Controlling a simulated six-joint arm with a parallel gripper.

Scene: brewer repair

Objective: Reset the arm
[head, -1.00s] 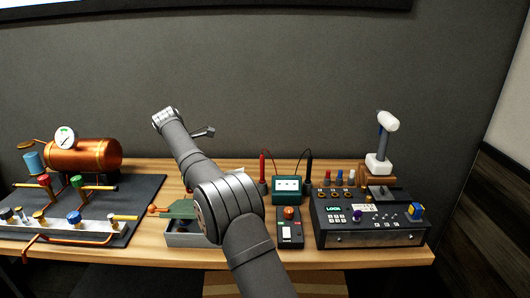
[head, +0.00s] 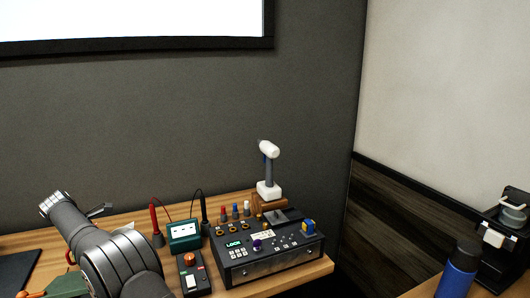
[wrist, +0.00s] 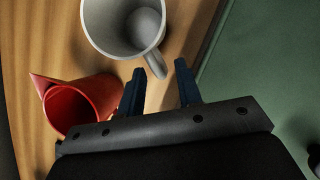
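My arm (head: 115,265) rises at the lower left of the head view, over the workbench. Its gripper end is hidden from the head view. In the wrist view my gripper (wrist: 160,66) has its two dark blue fingers apart, with a gap between them. A white mug (wrist: 118,22) is just beyond the fingertips. Its handle points toward the gap; I cannot tell whether it lies between the fingers. No grip on it shows.
A red cone-shaped cup (wrist: 72,103) lies left of the fingers, and a green surface (wrist: 255,70) is at right. On the bench stand a teal meter (head: 184,232), a control box (head: 268,262) and a white-headed hammer (head: 268,170). A blue bottle (head: 458,280) is at far right.

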